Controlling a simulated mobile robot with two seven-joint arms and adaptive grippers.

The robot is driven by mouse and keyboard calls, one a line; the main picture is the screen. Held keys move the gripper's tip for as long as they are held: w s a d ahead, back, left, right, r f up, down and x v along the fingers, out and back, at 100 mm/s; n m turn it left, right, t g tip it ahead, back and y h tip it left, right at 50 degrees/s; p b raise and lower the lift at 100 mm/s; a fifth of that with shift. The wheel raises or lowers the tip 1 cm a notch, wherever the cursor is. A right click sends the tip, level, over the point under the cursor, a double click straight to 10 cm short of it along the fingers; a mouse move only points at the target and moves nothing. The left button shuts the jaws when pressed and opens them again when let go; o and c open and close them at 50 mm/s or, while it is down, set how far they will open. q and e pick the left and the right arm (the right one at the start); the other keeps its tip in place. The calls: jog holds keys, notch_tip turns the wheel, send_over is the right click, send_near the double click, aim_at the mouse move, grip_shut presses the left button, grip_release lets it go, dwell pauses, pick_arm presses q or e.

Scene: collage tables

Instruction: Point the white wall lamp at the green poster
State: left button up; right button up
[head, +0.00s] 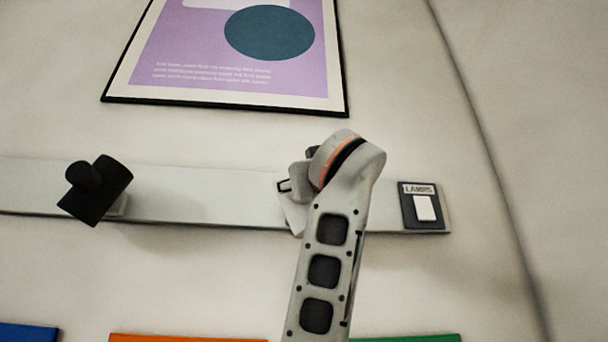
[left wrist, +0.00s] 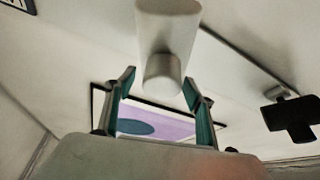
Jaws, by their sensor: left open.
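The white wall lamp (left wrist: 168,28) shows in the left wrist view as a pale cylinder with a rounded knob (left wrist: 163,76) at its lower end. My left gripper (left wrist: 160,84) is open, its two teal-lined fingers on either side of the knob, with visible gaps. In the head view my left arm covers most of the lamp; a pale piece beside the wrist (head: 293,217) may be part of it. Where the lamp points cannot be told. Only the top edge of the green poster (head: 415,338) shows, at the bottom right of the head view. My right gripper is not in view.
A black lamp (head: 97,190) sits left on the pale wall rail (head: 200,190). A lamps switch panel (head: 423,207) is at the rail's right end. A purple poster (head: 190,45) hangs above. Orange (head: 188,338) and blue (head: 28,334) edges show below.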

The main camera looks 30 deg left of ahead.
pick_arm(q)
jog(key=shift+r, duration=4.8)
